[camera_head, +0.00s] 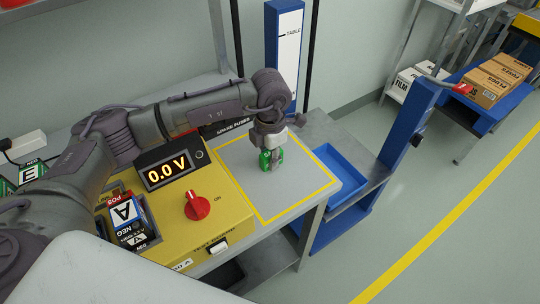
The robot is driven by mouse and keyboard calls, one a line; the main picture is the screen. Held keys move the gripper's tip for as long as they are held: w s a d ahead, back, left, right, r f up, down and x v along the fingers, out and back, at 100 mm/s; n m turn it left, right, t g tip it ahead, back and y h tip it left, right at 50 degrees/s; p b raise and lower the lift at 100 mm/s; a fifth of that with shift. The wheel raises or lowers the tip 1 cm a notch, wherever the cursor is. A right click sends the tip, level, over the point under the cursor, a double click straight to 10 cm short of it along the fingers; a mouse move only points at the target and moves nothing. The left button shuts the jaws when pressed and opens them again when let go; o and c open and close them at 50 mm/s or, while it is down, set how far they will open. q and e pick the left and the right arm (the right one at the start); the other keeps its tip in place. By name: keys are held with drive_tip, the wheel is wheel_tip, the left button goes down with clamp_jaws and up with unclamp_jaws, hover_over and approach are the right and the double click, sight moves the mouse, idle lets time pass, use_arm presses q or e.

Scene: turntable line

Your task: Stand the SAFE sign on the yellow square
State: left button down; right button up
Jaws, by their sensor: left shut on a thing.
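My left gripper (271,163) points down over the grey area inside the yellow square (318,191). It is shut on a small green thing (265,161), which looks like the SAFE sign; the fingers cover much of it and no lettering can be read. The sign is within the outline, towards its upper middle. I cannot tell whether its lower edge touches the surface. My right gripper is not in view.
A blue tray (345,172) lies to the right. A blue post (405,125) stands beyond it.

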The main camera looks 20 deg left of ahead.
use_arm(q)
drive_tip(key=c, duration=0.9)
unclamp_jaws()
drive_tip(key=shift+f, duration=0.1)
drive_tip(key=shift+c, duration=0.2)
drive_tip(key=shift+r+p, duration=0.3)
drive_tip(key=shift+r, duration=0.35)
wheel_tip(320, 180, up, 11)
drive_tip(key=b, duration=0.1)
drive_tip(key=shift+b, duration=0.35)
drive_tip(key=shift+d, duration=0.1)
